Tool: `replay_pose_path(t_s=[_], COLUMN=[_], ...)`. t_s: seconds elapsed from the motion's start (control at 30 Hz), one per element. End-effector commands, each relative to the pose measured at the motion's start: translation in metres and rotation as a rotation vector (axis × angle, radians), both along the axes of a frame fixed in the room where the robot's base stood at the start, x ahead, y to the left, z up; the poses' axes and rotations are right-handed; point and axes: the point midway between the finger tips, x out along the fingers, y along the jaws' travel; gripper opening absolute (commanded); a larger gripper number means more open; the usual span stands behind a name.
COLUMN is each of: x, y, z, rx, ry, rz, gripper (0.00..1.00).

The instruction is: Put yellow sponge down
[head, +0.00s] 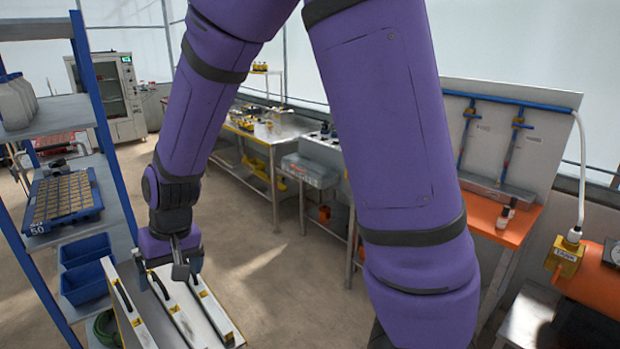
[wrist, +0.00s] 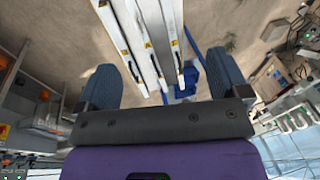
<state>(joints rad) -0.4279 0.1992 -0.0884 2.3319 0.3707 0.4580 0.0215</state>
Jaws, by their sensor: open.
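I cannot make out a yellow sponge in either view. My gripper (head: 169,267) hangs at the lower left of the head view, above several long white panels with black handles. In the wrist view its two blue-grey fingers (wrist: 163,66) stand wide apart. No object is held between them. The white panels (wrist: 142,30) show beyond the gap, and whether the fingers touch them cannot be told.
A blue-posted shelf (head: 95,110) at the left holds a blue seed tray (head: 34,222) and blue bins (head: 85,283). The white panels (head: 205,312) stand beside it. A steel workbench (head: 285,131) with small yellow items is farther back. An orange bench (head: 490,222) is at the right. Open floor lies in the middle.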

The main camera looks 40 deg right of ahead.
Motion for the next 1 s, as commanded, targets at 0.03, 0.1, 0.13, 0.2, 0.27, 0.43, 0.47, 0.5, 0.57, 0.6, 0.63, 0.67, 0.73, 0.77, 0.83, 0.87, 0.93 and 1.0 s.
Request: replay_pose_path(t_s=[0.03,0.1,0.13,0.2,0.27,0.43,0.47,0.5,0.57,0.6,0.63,0.67,0.73,0.77,0.83,0.87,0.93,1.0], x=[-0.004,-0.012,-0.016,-0.026,-0.035,-0.067,-0.073,-0.082,-0.095,-0.105,-0.112,-0.119,-0.137,-0.144,-0.161,-0.167,-0.180,-0.190], y=[-0.011,-0.024,-0.030,-0.043,-0.055,-0.087,-0.093,-0.100,-0.111,-0.117,-0.122,-0.127,-0.138,-0.142,-0.151,-0.155,-0.161,-0.166], z=[0.020,0.043,0.052,0.073,0.090,0.131,0.138,0.146,0.157,0.164,0.169,0.173,0.183,0.187,0.193,0.196,0.200,0.202], rx=[0.010,0.014,0.016,0.015,0.013,-0.007,-0.012,-0.020,-0.034,-0.045,-0.053,-0.063,-0.086,-0.096,-0.121,-0.130,-0.151,-0.167], ry=[-0.024,-0.046,-0.056,-0.079,-0.101,-0.162,-0.172,-0.186,-0.208,-0.222,-0.233,-0.243,-0.267,-0.277,-0.296,-0.305,-0.320,-0.330], rz=[-0.002,0.003,0.004,0.007,0.009,0.010,0.009,0.009,0.006,0.003,0.000,-0.002,-0.009,-0.013,-0.020,-0.024,-0.032,-0.039], gripper=[0.93,0.93,0.93,0.93,0.93,0.93,0.93,0.93,0.93,0.93,0.93,0.93,0.93,0.93,0.93,0.93,0.93,0.93])
